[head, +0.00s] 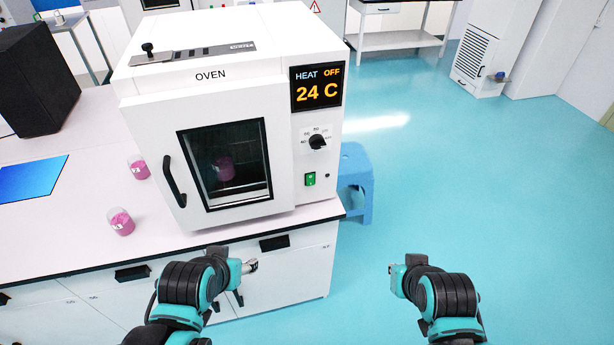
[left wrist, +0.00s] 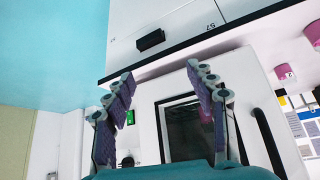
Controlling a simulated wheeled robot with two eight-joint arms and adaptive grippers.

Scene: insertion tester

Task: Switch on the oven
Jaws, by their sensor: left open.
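The white oven (head: 220,85) stands on the bench with its door shut; a pink-filled beaker shows dimly through the window. Its display (head: 316,88) reads HEAT OFF, 24 C. Below are a black dial (head: 317,142) and a green switch (head: 310,179). My left gripper (head: 250,266) is in front of the bench, below the oven and left of the switch. In the left wrist view my left gripper (left wrist: 160,72) is open and empty, with the oven front beyond it, upside down. My right gripper (head: 396,274) is over the floor area at right; its fingers are unclear.
Two pink-filled beakers (head: 121,222) (head: 139,168) and a blue sheet (head: 30,179) are on the bench left of the oven. The black door handle (head: 174,182) sticks out. A blue stool (head: 354,180) stands beside the bench. The floor at right is clear.

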